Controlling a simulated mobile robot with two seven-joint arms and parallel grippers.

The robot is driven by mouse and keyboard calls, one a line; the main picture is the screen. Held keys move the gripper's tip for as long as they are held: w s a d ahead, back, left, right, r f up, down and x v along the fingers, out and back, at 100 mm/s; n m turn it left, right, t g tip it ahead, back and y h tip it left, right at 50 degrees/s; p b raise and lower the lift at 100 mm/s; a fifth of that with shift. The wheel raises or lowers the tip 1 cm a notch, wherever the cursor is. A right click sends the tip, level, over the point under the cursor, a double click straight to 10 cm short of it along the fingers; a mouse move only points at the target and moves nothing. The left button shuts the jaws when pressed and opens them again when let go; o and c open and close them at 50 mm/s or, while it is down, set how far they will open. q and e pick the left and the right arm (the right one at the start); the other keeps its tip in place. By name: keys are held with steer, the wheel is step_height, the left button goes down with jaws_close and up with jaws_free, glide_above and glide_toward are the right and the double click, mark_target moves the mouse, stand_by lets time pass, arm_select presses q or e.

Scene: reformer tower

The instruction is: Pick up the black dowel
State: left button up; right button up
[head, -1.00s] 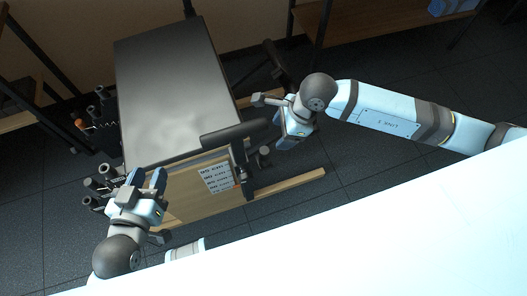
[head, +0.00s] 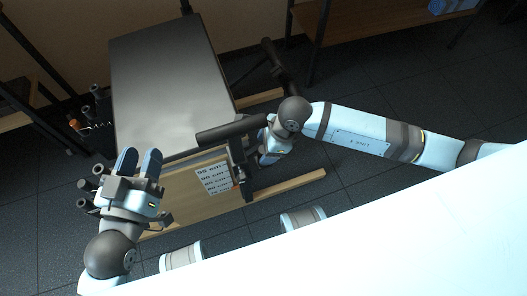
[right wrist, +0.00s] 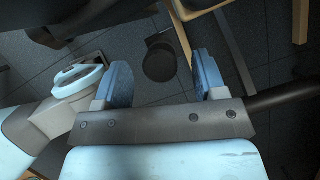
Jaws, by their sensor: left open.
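A dark cylinder (head: 235,128) lies across the near right edge of the grey-topped bench in the head view; I cannot tell whether it is the black dowel. My right gripper (head: 268,157) is just right of its end, partly hidden by its own wrist. In the right wrist view its blue fingers (right wrist: 162,82) are apart. A short black cylinder (right wrist: 160,58) shows between and beyond them, seemingly not touched. A dark bar (right wrist: 285,97) runs out at the right. My left gripper (head: 139,160) is open and empty at the bench's near left corner.
The bench (head: 165,80) has a wooden near end with a white printed label (head: 214,178). Several dark tubes (head: 88,185) stick out beside my left gripper. Wooden rails (head: 290,186) extend to the right. A shelf (head: 385,18) stands at the back right; dark floor lies between.

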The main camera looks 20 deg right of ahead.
steer(key=c, duration=1)
steer(key=shift+o, duration=0.2)
